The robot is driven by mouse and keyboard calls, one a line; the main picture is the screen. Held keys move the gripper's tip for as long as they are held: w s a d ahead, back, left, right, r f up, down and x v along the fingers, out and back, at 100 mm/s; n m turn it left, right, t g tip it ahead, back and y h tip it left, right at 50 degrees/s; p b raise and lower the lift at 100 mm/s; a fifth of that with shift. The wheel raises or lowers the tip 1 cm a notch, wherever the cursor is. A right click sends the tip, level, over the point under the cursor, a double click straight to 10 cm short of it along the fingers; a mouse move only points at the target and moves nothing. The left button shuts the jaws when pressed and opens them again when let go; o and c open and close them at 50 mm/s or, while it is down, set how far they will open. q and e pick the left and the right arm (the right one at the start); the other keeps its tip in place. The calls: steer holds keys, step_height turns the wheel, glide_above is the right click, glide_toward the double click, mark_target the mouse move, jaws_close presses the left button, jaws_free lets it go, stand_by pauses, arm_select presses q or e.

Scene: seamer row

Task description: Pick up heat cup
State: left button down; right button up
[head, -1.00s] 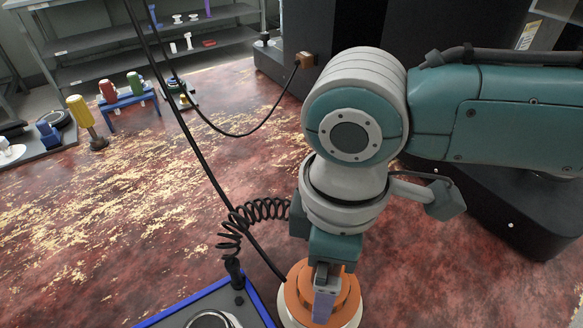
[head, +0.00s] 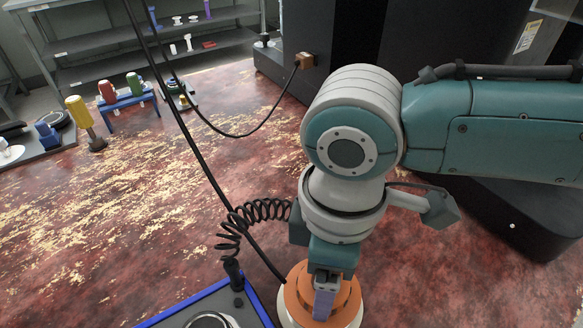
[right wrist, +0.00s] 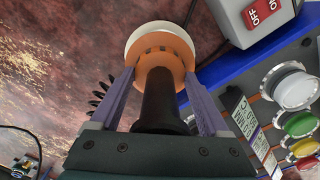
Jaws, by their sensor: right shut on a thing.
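The heat cup appears to be the round orange and white piece (head: 296,292) at the bottom of the head view, below my right gripper (head: 324,308). In the right wrist view the same piece (right wrist: 160,46) shows a white disc, an orange collar and a dark shaft or handle pointing back toward the gripper. The purple fingers of my right gripper (right wrist: 160,85) lie on both sides of the orange collar and are shut on it. The palm hides the near end of the dark shaft. My left gripper is not in view.
A blue-edged panel (head: 173,319) stands just left of the gripper; its buttons (right wrist: 295,88) and on/off switch box (right wrist: 232,14) show in the wrist view. A coiled black cable (head: 262,209) hangs close by.

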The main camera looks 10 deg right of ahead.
steer(key=c, duration=0.4)
steer(key=shift+r, duration=0.15)
